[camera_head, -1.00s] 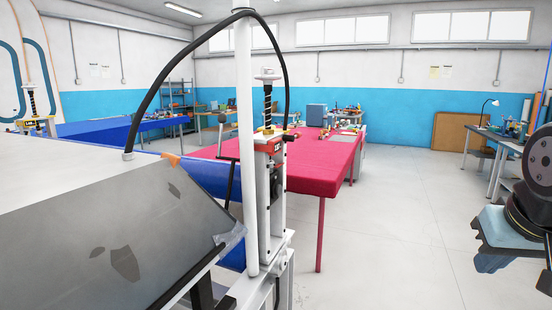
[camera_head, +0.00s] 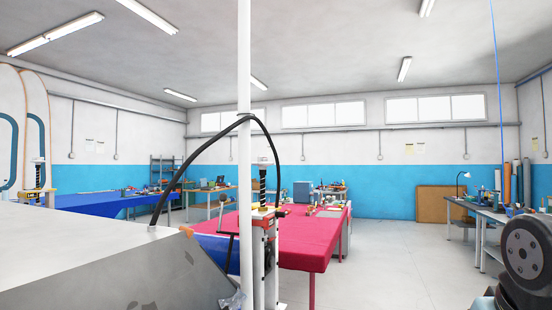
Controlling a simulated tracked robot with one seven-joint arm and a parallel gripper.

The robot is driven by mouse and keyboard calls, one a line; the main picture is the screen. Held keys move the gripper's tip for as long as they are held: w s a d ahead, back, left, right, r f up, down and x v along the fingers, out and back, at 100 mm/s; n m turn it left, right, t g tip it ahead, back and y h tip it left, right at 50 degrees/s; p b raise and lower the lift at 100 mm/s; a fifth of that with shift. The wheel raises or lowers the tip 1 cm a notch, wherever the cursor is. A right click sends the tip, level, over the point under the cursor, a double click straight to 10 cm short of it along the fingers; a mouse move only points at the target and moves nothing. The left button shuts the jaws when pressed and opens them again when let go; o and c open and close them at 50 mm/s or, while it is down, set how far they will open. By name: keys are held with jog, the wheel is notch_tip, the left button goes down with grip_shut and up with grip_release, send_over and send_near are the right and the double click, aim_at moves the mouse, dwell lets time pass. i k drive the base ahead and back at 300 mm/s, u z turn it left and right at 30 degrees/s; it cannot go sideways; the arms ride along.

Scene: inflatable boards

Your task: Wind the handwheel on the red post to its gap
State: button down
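A narrow upright unit with red parts (camera_head: 268,222) stands behind the white pole, at the near end of the red table. It has a black coiled or ribbed stem (camera_head: 262,183) with a pale cap on top. I cannot make out a handwheel or a gap on it, and the white pole hides part of it. I cannot tell whether this unit is the red post. My gripper is not in view. A dark round joint of my arm (camera_head: 527,255) shows at the lower right.
My white pole and black cable cross the middle, and a pale grey body fills the lower left. A red-covered table (camera_head: 312,236) stands ahead. A blue-covered table (camera_head: 105,205) is at left, a workbench (camera_head: 489,220) at right. The floor (camera_head: 400,270) right of the red table is clear.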

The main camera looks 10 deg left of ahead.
aim_at(262, 162)
jog(key=z, duration=0.45)
jog(key=i, duration=1.6)
jog(key=u, duration=0.8)
jog(key=k, duration=0.75)
jog(key=u, duration=0.2)
jog(key=i, duration=0.75)
jog(key=z, duration=0.15)
